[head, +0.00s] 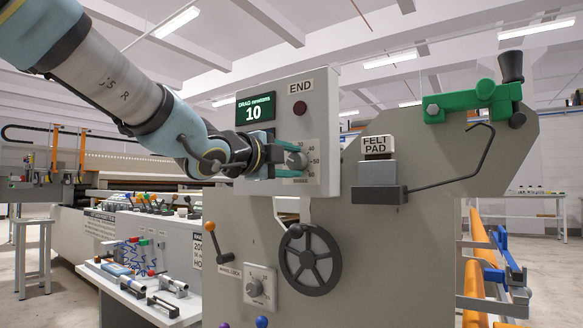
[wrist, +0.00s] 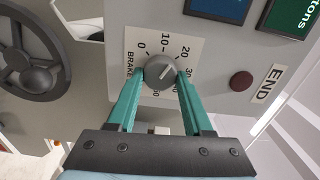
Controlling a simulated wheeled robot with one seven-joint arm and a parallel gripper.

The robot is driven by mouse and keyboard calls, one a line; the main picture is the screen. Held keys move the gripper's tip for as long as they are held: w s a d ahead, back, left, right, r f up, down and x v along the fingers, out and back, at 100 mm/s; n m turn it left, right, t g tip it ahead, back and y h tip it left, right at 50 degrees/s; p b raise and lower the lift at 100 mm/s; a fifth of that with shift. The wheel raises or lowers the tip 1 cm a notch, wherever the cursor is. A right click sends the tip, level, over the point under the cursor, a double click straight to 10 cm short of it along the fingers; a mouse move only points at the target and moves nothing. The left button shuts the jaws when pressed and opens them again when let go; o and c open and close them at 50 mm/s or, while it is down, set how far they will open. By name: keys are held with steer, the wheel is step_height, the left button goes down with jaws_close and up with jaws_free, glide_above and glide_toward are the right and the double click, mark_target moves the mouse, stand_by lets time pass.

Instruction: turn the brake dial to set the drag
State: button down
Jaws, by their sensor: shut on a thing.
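The brake dial is a grey round knob (wrist: 159,72) on a white scale plate marked BRAKE, with numbers around it. It also shows in the head view (head: 297,160), low on the upright control box. My gripper (wrist: 161,76) has its two teal fingers on opposite sides of the knob, shut on it. In the head view my gripper (head: 284,158) reaches the dial from the left and hides part of it. A pale line on the knob points to the upper right in the wrist view. The green DRAG newtons display (head: 254,111) reads 10.
A dark red button (head: 300,109) under the END label sits above the dial. A black handwheel (head: 310,259) and a lower dial (head: 260,287) are below. A felt pad block (head: 378,146) with a bent rod stands to the right.

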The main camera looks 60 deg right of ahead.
stand_by(0.3)
steer(key=shift+c, duration=1.5)
jaws_free()
steer(key=a, duration=1)
steer(key=shift+w+a+p, duration=0.3)
steer(key=shift+a+p, duration=0.05)
steer(key=shift+a, duration=0.05)
